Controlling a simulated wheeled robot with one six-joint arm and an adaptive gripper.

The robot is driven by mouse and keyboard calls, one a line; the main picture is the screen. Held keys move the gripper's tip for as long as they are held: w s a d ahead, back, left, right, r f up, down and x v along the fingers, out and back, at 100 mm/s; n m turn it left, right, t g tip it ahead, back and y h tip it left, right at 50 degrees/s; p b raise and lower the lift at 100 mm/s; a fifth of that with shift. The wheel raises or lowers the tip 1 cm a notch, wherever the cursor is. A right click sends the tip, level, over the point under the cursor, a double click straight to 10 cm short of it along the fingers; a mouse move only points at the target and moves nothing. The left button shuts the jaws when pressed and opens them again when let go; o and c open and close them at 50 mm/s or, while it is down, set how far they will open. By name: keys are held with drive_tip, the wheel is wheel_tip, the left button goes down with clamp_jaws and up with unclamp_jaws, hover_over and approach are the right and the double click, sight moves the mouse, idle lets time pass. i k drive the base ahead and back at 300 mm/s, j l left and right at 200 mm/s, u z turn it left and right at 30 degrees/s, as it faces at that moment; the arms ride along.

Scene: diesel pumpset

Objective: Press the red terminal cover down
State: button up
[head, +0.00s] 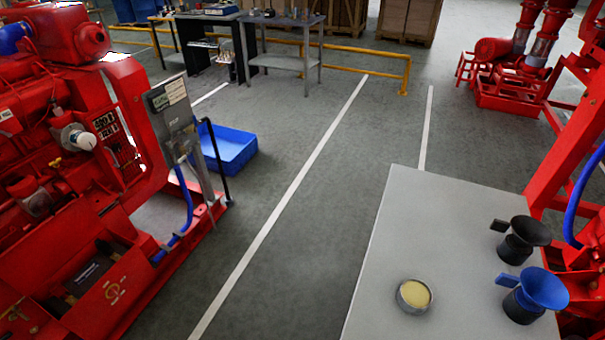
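The red diesel pumpset (60,180) fills the left side of the head view. A dark box like a battery (92,271) sits low in its red base frame, with a pale label on it. I cannot make out a separate red terminal cover, since the parts around the box are small, dark or red themselves. Whether a cover is raised or down cannot be told. My gripper is not in the head view.
A grey table (400,260) at lower right holds a tin with yellow contents (414,295), a black funnel (521,238) and a blue funnel (535,292). A blue tray (232,150) lies beyond the control panel (170,105). The floor (290,240) between pumpset and table is clear.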

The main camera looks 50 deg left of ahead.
sight(57, 289)
drive_tip(key=k+j, duration=0.15)
drive_tip(key=k, duration=0.25)
drive_tip(key=k+j, duration=0.15)
drive_tip(key=k, duration=0.25)
drive_tip(key=u, duration=0.45)
drive_tip(key=k+u, duration=0.1)
drive_tip(key=u, duration=0.35)
drive_tip(key=j+u, duration=0.1)
drive_tip(key=u, duration=0.8)
drive_tip(key=j+u, duration=0.15)
drive_tip(key=u, duration=0.3)
drive_tip(key=i+l, duration=0.2)
drive_tip(key=i, duration=0.25)
drive_tip(key=i+l, duration=0.15)
drive_tip(key=i, duration=0.3)
drive_tip(key=i+l, duration=0.2)
drive_tip(key=i, duration=0.25)
drive_tip(key=u, duration=1.15)
drive_tip(key=i+u, duration=0.1)
drive_tip(key=i, duration=0.35)
